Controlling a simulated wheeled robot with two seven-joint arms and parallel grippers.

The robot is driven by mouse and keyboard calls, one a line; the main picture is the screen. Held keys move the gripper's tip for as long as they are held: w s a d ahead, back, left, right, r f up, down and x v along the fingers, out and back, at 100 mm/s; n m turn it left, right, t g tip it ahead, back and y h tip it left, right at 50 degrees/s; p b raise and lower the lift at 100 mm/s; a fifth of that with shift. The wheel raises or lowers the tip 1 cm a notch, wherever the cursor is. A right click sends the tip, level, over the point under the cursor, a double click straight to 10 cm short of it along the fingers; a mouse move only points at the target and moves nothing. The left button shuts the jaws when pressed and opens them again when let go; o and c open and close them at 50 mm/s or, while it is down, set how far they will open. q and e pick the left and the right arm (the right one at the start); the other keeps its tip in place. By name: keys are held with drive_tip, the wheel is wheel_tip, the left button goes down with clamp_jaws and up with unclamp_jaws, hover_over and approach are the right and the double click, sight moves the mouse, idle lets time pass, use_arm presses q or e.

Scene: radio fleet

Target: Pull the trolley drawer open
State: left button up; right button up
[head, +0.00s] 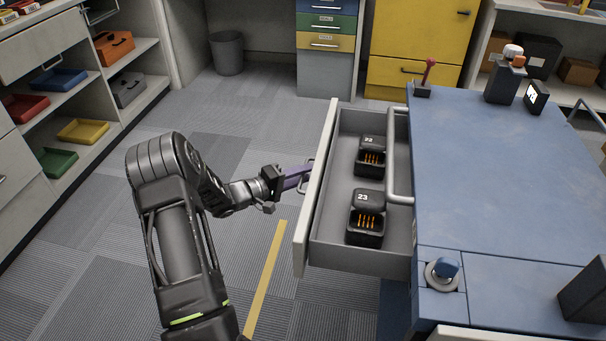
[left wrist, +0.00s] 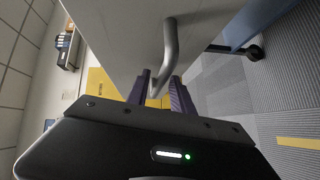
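The blue-topped trolley (head: 510,165) stands at the right in the head view. Its grey drawer (head: 336,215) is pulled well out to the left, and its inside shows. My left gripper (head: 298,178) is at the metal handle (head: 304,186) on the drawer's pale front. In the left wrist view, the purple fingers of the left gripper (left wrist: 161,88) stand close together around the handle (left wrist: 170,42) and appear shut on it. The exact contact at the fingertips is partly hidden. My right gripper is not in view.
Two black chargers, marked 22 (head: 371,157) and 23 (head: 366,217), sit in the drawer. A blue knob (head: 444,269) and several black devices are on the trolley top. Shelves (head: 85,95) line the left. The carpet (head: 100,240) between them and the drawer is clear.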

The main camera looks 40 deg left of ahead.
use_arm(q)
drive_tip(key=shift+o, duration=0.3)
drive_tip(key=v, duration=0.7)
drive_tip(key=shift+s+p, duration=0.35)
drive_tip(key=shift+p, duration=0.1)
drive_tip(key=shift+a+r, duration=0.1)
